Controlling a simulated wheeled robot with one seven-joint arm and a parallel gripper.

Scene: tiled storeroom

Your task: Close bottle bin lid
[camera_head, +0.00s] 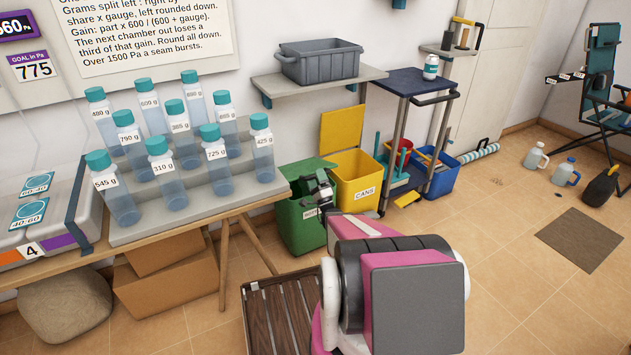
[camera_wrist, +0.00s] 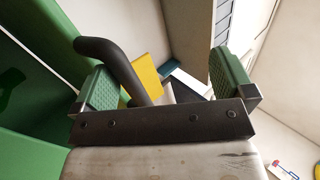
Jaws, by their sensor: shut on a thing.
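The green bin (camera_head: 298,232) stands beside the yellow bin. My gripper partly hides its label. Its green lid (camera_head: 304,168) is tilted above the bin opening, partly down. In the wrist view a green panel (camera_wrist: 45,50) fills the left side, with a dark gap beside it. My gripper (camera_head: 320,188) is at the lid's right front edge. In the wrist view, its green-padded fingers (camera_wrist: 168,82) have the black curved handle (camera_wrist: 118,62) between them, against the left pad. The gripper is shut on this handle. The handle's far end is hidden.
The yellow cans bin (camera_head: 358,185) stands close on the right, its lid (camera_head: 342,128) raised. A trolley (camera_head: 412,82) and blue bucket (camera_head: 440,178) are further right. A bottle bench (camera_head: 190,207) is at left, a slatted wooden crate (camera_head: 280,315) in front.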

